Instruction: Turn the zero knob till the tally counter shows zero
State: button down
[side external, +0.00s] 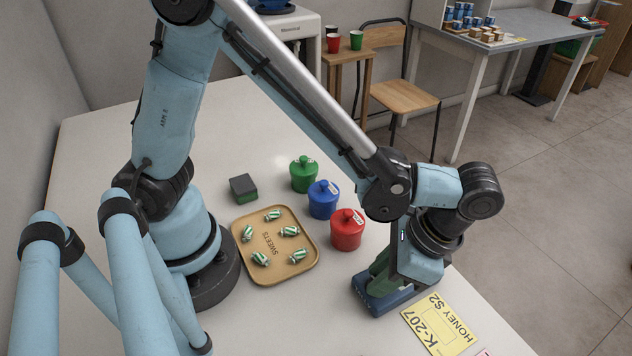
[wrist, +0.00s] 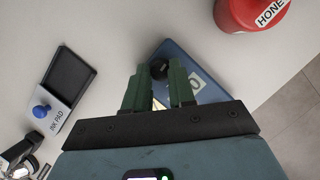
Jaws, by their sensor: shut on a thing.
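The tally counter (side external: 383,298) is a blue box on the white counter, below my gripper (side external: 384,268) in the side view. In the wrist view the counter's blue top (wrist: 213,62) lies beyond my dark green fingers. The round black zero knob (wrist: 159,70) sits between the fingertips, and my gripper (wrist: 158,76) is shut on it. A pale window (wrist: 194,83) on the counter shows a figure that looks like a 0. The right finger hides part of that face, so I cannot read the whole display.
A red lidded pot (side external: 347,231) stands just behind the counter, with blue (side external: 323,200) and green (side external: 303,174) pots farther back. A sweets tray (side external: 303,266) lies to the left. A yellow card (side external: 440,322) lies to the right. An ink pad (wrist: 62,95) is left in the wrist view.

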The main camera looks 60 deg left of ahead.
aim_at(409, 292)
dwell(0.4)
jog(key=c, duration=1)
grip_release()
jog(key=shift+o, duration=0.2)
jog(key=v, duration=1.2)
jog(key=a+n+t+h, duration=0.2)
jog(key=a+n+t, duration=0.5)
jog(key=a, duration=1.4)
jog(key=t, duration=0.3)
jog(key=shift+w+f+n+t+h, duration=0.25)
jog(key=shift+f+n+t+h, duration=0.05)
jog(key=shift+n+t+h, duration=0.1)
